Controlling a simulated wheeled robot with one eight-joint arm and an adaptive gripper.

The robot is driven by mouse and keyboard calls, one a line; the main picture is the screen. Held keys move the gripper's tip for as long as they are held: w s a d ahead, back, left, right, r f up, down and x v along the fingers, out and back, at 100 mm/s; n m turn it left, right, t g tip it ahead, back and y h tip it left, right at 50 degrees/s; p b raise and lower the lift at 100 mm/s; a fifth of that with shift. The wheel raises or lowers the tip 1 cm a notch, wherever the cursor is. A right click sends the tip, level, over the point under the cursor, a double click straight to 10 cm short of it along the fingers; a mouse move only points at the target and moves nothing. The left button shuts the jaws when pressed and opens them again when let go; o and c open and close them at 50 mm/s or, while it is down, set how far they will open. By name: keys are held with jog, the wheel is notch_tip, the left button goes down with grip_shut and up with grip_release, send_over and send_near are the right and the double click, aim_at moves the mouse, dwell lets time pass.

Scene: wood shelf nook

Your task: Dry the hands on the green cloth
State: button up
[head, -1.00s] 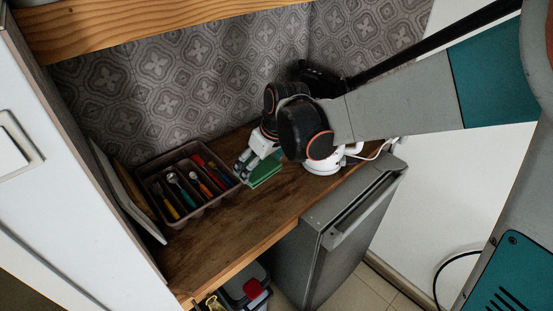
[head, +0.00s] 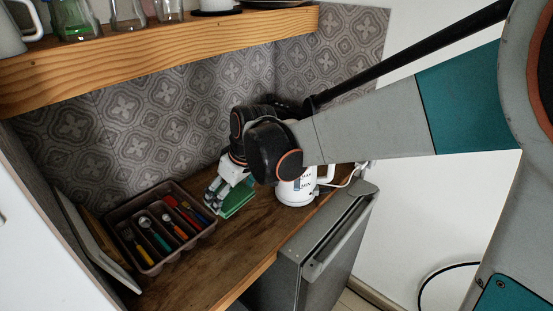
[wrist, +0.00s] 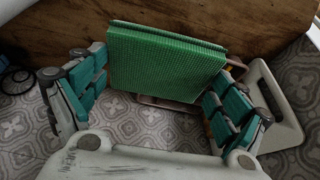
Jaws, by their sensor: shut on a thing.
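The green cloth (head: 238,199) is a small folded, textured pad on the wooden counter, left of the white kettle. My gripper (head: 217,194) comes down at the cloth's left side in the head view. In the wrist view my gripper (wrist: 166,68) has teal-padded fingers at both sides of the cloth and is shut on it. Whether the cloth touches the counter cannot be told. My arm hides part of the wall behind.
A brown cutlery tray (head: 150,268) with several colourful utensils sits left of the cloth. The white kettle (head: 296,190) stands close on the right. A wooden shelf (head: 150,60) with glasses runs above. A grey fridge (head: 330,245) adjoins the counter. Bare counter (head: 215,262) lies in front.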

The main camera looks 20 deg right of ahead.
jog(key=shift+s, duration=0.1)
jog(key=o, duration=0.7)
